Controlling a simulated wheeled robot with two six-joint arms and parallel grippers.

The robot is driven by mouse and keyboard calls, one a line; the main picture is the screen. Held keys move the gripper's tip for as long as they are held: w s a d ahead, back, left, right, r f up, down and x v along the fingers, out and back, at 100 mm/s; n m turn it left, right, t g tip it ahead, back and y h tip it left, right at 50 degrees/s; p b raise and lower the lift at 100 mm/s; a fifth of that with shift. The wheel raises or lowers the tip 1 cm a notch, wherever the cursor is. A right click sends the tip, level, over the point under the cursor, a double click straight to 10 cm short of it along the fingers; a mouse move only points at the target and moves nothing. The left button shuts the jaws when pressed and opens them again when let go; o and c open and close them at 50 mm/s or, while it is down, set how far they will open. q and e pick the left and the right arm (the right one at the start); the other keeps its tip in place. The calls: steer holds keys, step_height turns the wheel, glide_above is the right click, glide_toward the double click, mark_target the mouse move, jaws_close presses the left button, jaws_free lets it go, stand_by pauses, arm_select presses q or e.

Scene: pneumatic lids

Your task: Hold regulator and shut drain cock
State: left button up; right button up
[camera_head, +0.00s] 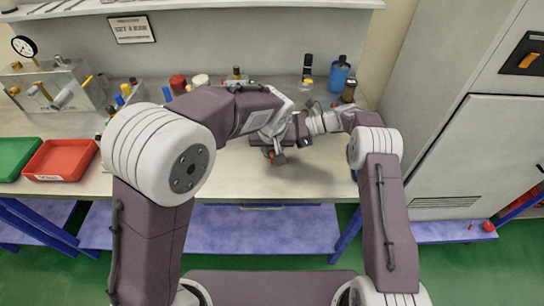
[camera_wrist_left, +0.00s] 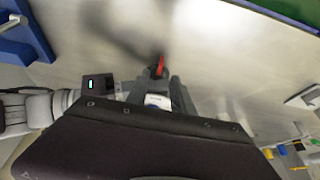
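My left gripper (camera_head: 275,156) reaches down over the middle of the bench in the head view. In the left wrist view its dark fingers (camera_wrist_left: 160,84) show with a small red piece (camera_wrist_left: 159,67) at their tips. The red piece could be a handle; I cannot tell whether it is the drain cock or whether it is gripped. My right gripper (camera_head: 301,128) comes in from the right, close beside the left one. Its dark housing also shows in the left wrist view (camera_wrist_left: 97,85); its fingertips are hidden. I cannot make out the regulator, which may be hidden behind my arms.
A red tray (camera_head: 60,160) and a green tray (camera_head: 14,157) sit at the bench's left. A metal block with a gauge (camera_head: 24,46) stands at the back left. Bottles (camera_head: 340,76) and small fittings line the back. The bench front (camera_head: 310,184) is clear.

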arm_select(q)
steer(key=x, duration=0.7)
steer(key=shift+w+f, duration=0.2)
steer(key=shift+f, duration=0.2)
jaws_close()
